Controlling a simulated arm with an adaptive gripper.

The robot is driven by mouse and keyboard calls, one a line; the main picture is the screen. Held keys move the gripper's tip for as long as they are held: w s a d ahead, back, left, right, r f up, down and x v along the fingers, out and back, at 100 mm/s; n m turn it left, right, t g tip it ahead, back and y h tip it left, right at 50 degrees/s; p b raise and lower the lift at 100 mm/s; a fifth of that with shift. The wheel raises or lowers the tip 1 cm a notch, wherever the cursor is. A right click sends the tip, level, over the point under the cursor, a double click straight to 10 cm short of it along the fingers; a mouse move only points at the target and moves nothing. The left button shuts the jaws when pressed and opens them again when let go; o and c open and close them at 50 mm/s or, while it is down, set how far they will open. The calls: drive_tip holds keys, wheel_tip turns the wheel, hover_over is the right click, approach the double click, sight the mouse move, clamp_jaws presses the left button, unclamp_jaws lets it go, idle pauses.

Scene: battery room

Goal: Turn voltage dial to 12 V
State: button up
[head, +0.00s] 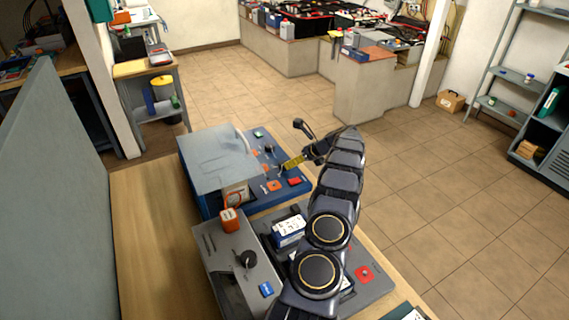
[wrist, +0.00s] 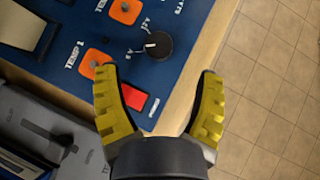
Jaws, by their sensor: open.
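The voltage dial (wrist: 161,46) is a round black knob on a blue panel (wrist: 180,75) in the wrist view. Its white mark points left, towards the "6V" label side; "12V" is printed above it. The exact setting is too small to read surely. My gripper (wrist: 157,75) is open and empty, with yellow-padded fingers. The dial lies ahead, between the fingertip directions and beyond them, apparently not touched.
Orange switches (wrist: 97,63) and a red switch (wrist: 132,97) lie close to the dial. A grey device (head: 222,258) with a black knob and a white-and-blue box (head: 289,231) are nearer on the wooden bench (head: 145,235). Open floor (head: 455,190) lies right of the bench.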

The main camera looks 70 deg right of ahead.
sight(284, 162)
drive_tip(key=x, duration=0.4)
drive_tip(key=shift+w+a+f, duration=0.1)
drive_tip(key=shift+w, duration=0.1)
drive_tip(key=shift+w+d+f, duration=0.2)
drive_tip(key=shift+w+d, duration=0.1)
drive_tip(key=shift+w+f, duration=0.45)
drive_tip(key=shift+f, duration=0.1)
drive_tip(key=c, duration=1.1)
